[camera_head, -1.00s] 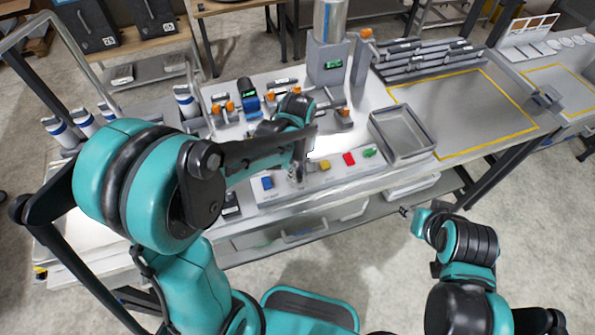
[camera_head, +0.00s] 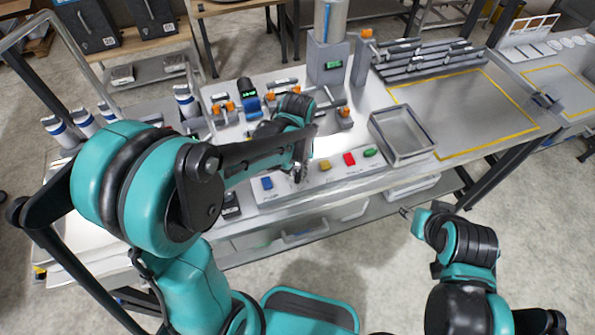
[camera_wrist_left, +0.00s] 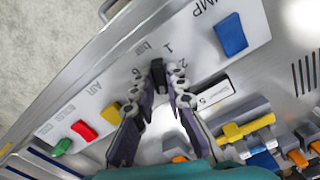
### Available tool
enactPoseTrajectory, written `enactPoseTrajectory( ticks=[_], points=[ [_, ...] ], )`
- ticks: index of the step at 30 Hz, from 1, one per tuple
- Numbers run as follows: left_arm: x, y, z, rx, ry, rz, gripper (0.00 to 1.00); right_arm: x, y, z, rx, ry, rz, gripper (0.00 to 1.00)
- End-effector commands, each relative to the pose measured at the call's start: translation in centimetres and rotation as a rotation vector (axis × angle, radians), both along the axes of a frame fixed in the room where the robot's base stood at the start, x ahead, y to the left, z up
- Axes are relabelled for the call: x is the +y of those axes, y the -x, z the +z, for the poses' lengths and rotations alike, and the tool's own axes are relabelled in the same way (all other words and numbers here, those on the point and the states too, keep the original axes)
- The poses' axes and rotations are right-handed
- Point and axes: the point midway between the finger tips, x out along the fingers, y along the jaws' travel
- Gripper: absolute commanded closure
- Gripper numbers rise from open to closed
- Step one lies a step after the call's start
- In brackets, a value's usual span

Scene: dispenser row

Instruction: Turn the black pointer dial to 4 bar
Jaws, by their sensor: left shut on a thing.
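The black pointer dial (camera_wrist_left: 158,74) sits on a pale sloped control panel, with printed marks around it; "bar", 1, 2, 5 and 6 show in the left wrist view. My left gripper (camera_wrist_left: 159,80) has its fingertips on both sides of the dial's black bar and is shut on it. Which mark the pointer's tip is at, I cannot tell. In the head view my left gripper (camera_head: 301,175) reaches down to the panel and hides the dial. My right gripper (camera_head: 406,212) is small, away from the bench at the lower right; its fingers are unclear.
A blue button (camera_head: 267,183) lies left of my left gripper. Yellow (camera_head: 325,165), red (camera_head: 349,159) and green (camera_head: 370,153) buttons lie right. A grey tray (camera_head: 402,136) stands beyond. Orange-topped fittings (camera_wrist_left: 294,157) stand behind the panel.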

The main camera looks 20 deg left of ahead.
Motion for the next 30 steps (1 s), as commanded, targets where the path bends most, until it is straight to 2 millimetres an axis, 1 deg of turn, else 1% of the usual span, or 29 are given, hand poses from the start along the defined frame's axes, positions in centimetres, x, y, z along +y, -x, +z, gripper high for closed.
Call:
enactPoseTrajectory(
  ticks=[15,16,17,18,26,30],
  points=[
    [0.01,-0.04,0.02,-0.001,0.0,-0.018,1.0,0.0,0.0,0.0,0.0,0.0,0.0,0.57],
    [0.01,-0.04,0.02,-0.001,0.0,-0.018,0.8,0.0,0.0,0.0,0.0,0.0,0.0,0.57],
    [0.01,-0.04,0.02,-0.001,0.0,-0.018,0.72,0.0,0.0,0.0,0.0,0.0,0.0,0.57],
    [0.01,-0.04,0.02,-0.001,0.0,-0.018,0.66,0.0,0.0,0.0,0.0,0.0,0.0,0.57],
    [0.0,-0.02,0.03,0.0,0.0,-0.017,0.66,0.0,0.0,0.0,0.0,0.0,0.0,0.57],
    [0.0,-0.01,0.82,0.0,0.0,-0.017,0.66,0.0,0.0,0.0,0.0,0.0,0.0,0.57]
  ],
)
